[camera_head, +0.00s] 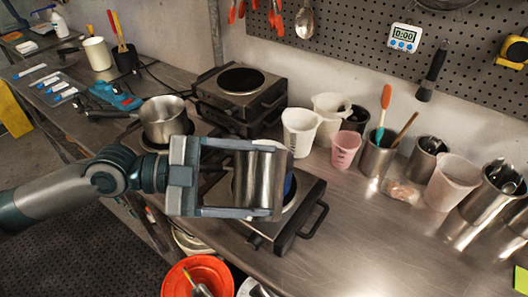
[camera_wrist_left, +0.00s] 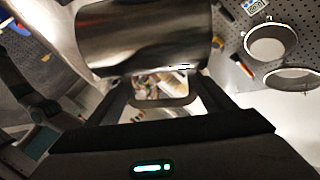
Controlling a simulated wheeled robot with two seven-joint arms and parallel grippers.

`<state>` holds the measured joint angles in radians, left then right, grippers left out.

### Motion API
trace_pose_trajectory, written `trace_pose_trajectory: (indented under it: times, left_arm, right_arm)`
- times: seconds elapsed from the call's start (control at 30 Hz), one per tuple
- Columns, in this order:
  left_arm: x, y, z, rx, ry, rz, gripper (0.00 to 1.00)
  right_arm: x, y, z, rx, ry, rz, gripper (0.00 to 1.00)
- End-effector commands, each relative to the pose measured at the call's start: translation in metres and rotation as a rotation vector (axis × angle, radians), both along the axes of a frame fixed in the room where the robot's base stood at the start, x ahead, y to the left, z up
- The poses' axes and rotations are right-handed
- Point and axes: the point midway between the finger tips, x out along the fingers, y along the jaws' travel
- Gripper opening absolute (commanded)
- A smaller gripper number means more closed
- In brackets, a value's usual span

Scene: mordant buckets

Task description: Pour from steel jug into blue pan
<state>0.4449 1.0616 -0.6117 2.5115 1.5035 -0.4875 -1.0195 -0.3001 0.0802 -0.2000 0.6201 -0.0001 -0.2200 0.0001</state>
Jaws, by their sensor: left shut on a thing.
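My left gripper (camera_head: 272,180) is shut on the steel jug (camera_head: 259,182), with a finger on either side, and holds it over the front hot plate. In the left wrist view the jug (camera_wrist_left: 145,38) is close and large, with its handle loop toward the gripper. The jug's mouth and contents cannot be made out. A small patch of the blue pan (camera_head: 291,188) shows just right of the jug, on the front hot plate; the jug and gripper hide the rest. My right gripper is out of view.
A steel saucepan (camera_head: 163,120) stands left, behind the gripper. An empty hot plate (camera_head: 240,82) is at the back. White beakers (camera_head: 301,130), a pink cup (camera_head: 345,149) and steel tool pots (camera_head: 378,153) line the wall. The counter's front right is clear. An orange bucket (camera_head: 199,274) is below.

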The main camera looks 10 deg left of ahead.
Motion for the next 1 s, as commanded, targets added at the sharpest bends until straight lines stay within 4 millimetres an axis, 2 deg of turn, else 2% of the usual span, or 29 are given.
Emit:
trace_pose_trajectory:
  times: [1.0]
  left_arm:
    - [0.0024, 0.0002, 0.0026, -0.007, 0.032, 0.000, 0.13]
  right_arm:
    - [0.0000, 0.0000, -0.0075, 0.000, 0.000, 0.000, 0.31]
